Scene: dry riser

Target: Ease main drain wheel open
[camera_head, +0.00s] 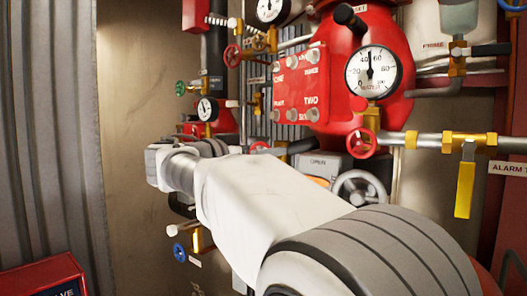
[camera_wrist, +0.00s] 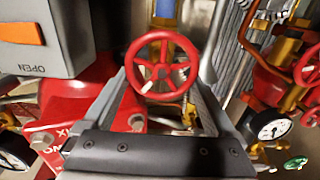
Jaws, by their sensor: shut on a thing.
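In the wrist view, a red handwheel (camera_wrist: 162,72) with spokes sits between the two fingers of my gripper (camera_wrist: 165,85). The fingers are shut on its rim, one at each side. The wheel faces the camera, and a brass fitting shows partly behind it. I see no label on this wheel, so I cannot tell from the frames whether it is the main drain wheel. In the head view my pale arm reaches across the middle, and the fingers are hidden.
A grey box (camera_wrist: 45,50) marked OPEN with an orange window is close beside the gripper. In the head view, a red valve body (camera_head: 355,35) with a gauge (camera_head: 373,72), a red wheel (camera_head: 361,143), a grey wheel (camera_head: 360,190) and a blue wheel (camera_head: 179,252) crowd around my arm.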

